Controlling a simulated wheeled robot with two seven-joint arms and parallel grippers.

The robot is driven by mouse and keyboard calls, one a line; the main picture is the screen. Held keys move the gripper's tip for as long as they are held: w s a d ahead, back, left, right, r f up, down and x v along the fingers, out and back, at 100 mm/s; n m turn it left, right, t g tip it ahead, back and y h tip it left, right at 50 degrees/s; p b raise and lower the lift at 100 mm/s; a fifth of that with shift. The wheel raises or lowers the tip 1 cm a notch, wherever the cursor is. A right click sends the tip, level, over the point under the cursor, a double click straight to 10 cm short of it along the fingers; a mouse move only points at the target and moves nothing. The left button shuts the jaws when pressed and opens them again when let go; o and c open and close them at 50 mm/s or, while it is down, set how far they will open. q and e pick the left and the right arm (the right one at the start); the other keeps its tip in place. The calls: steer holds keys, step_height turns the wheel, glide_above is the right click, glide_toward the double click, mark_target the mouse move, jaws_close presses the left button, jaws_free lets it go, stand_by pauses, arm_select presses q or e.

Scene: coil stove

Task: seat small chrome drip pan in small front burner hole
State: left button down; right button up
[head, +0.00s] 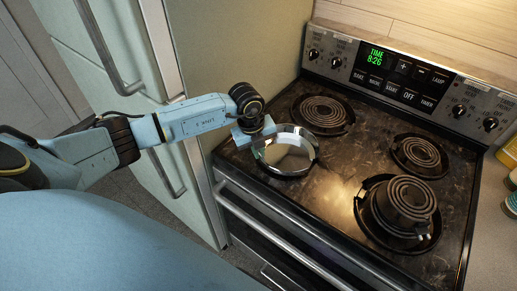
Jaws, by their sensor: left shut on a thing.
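My left gripper (256,136) reaches in from the left and is shut on the shiny chrome drip pan (289,156) at its left rim. The pan is over the front left part of the stove top, with its bowl facing up. The small front burner hole is largely hidden by the pan, and a dark edge shows around the pan's right and lower sides. I cannot tell whether the pan touches the stove top or is just above it. My right gripper is not in view.
Black coils sit at the back left (322,111) and back right (420,153). A raised stack of coil (406,203) stands at the front right. The control panel (408,78) runs along the back. A refrigerator (228,45) stands close on the left. Bottles are at the right edge.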

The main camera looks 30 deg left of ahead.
arm_select(q)
steer(key=shift+f+b, duration=0.95)
steer(key=shift+f, duration=0.5)
steer(key=c, duration=1.5)
jaws_free()
steer(key=shift+r, duration=0.1)
step_height(320, 180, up, 8)
steer(key=p, duration=0.7)
